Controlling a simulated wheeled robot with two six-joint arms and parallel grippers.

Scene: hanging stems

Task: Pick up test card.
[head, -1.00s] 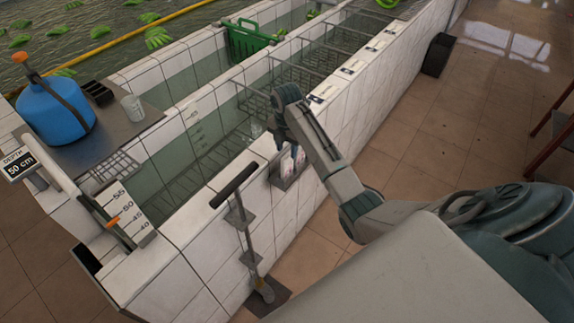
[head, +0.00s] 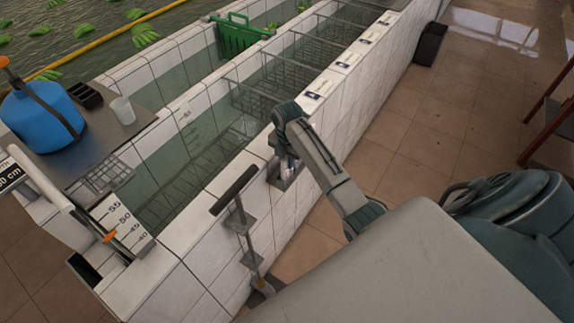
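A small grey holder (head: 289,178) is fixed to the outer side of the white tiled wall. Pale and pinkish items show in it, too small to tell whether one is the test card. Flat white cards or labels with dark marks, such as one card (head: 319,87), lie along the wall's top. I cannot tell which thing is the test card. My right gripper (head: 284,152) points down at the wall's outer edge, just above the holder. Its fingers are small and partly hidden by my arm, so their opening is unclear. My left gripper is out of view.
The tiled tank (head: 190,243) holds water and wire racks. A black-handled tool (head: 234,190) stands against its outer wall, left of the holder. A blue jug (head: 42,117) and cup (head: 123,111) stand on a grey shelf. The tiled floor at right is mostly open.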

